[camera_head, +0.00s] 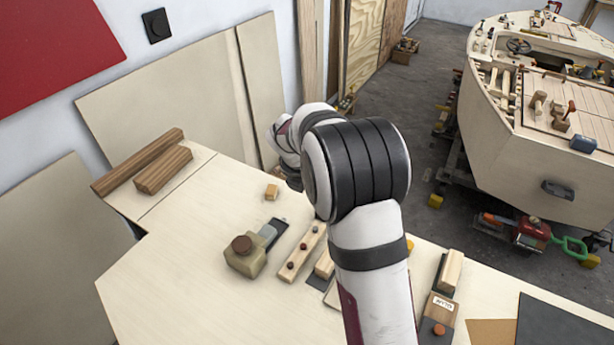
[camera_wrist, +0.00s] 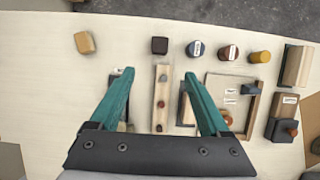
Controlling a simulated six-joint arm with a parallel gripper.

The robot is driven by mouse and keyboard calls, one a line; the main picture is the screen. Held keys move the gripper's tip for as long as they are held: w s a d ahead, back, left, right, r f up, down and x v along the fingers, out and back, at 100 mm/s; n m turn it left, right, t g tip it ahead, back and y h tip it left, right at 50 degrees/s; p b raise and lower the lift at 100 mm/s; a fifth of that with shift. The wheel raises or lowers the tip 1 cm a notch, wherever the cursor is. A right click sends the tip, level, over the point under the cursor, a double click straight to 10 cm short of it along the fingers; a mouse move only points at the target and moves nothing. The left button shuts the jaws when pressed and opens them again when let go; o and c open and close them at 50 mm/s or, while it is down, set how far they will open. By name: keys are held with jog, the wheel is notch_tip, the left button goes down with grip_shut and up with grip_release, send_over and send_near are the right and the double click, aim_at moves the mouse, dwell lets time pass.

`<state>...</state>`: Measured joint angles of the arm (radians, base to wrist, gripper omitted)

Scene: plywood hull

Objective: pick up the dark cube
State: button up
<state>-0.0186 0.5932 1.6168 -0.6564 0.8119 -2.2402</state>
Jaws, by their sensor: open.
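The dark cube (camera_wrist: 159,45) is a small dark brown block on the pale plywood bench in the wrist view. It stands upright near the top middle, apart from its neighbours. My gripper (camera_wrist: 159,77) has two teal fingers spread wide, with nothing held between them. The cube appears beyond the fingertips, roughly centred between them. In the head view I do not see the cube; my arm covers the middle of the bench and hides the fingers.
A yellowish block (camera_wrist: 85,42) lies left of the cube. A mallet-like tool (camera_head: 245,259) is on the bench.

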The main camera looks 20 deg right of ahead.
jog(key=x, duration=1.5)
jog(key=shift+w+d, duration=0.25)
jog(key=shift+w, duration=0.1)
jog(key=shift+r, duration=0.1)
grip_shut()
